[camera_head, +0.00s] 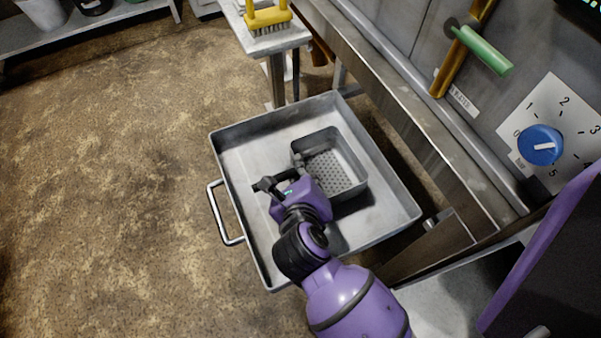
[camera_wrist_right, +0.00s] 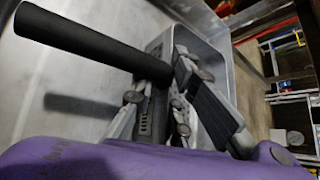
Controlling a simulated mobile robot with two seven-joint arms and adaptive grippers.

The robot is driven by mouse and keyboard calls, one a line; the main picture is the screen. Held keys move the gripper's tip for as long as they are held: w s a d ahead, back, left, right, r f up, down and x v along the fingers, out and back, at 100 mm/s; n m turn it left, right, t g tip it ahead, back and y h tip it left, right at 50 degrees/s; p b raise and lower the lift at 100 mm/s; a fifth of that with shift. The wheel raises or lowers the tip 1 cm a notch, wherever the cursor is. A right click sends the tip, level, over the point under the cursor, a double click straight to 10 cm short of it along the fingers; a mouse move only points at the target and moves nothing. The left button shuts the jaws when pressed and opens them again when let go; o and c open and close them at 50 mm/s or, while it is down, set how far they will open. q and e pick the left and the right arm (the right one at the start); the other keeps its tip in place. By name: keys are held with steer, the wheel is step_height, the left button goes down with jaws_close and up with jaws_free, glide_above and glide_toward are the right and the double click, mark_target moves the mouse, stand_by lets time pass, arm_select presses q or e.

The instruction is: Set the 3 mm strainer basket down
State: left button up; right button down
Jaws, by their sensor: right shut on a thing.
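The strainer basket (camera_head: 340,172) is a grey, square metal basket with a perforated floor. It is inside the large grey metal tray (camera_head: 390,205), toward the tray's far right part. My right gripper (camera_head: 277,186) is at the basket's left side, shut on its black handle. In the right wrist view the black bar handle (camera_wrist_right: 90,42) runs out to the left from between the fingers (camera_wrist_right: 165,88), with the basket wall (camera_wrist_right: 222,45) behind them. I cannot tell whether the basket's underside touches the tray floor. My left gripper is not in view.
The tray has a loop handle (camera_head: 219,215) on its left. A machine front with a blue dial (camera_head: 540,145) and a green-gripped lever (camera_head: 487,52) stands to the right. A small table (camera_head: 268,42) with a yellow brush (camera_head: 268,17) is behind. Floor at left is clear.

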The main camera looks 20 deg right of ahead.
steer(key=c, duration=1.7)
jaws_free()
steer(key=shift+o, duration=0.2)
steer(key=shift+r, duration=0.15)
steer(key=p+v, duration=0.2)
steer(key=v, duration=1)
steer(key=shift+p, duration=0.3)
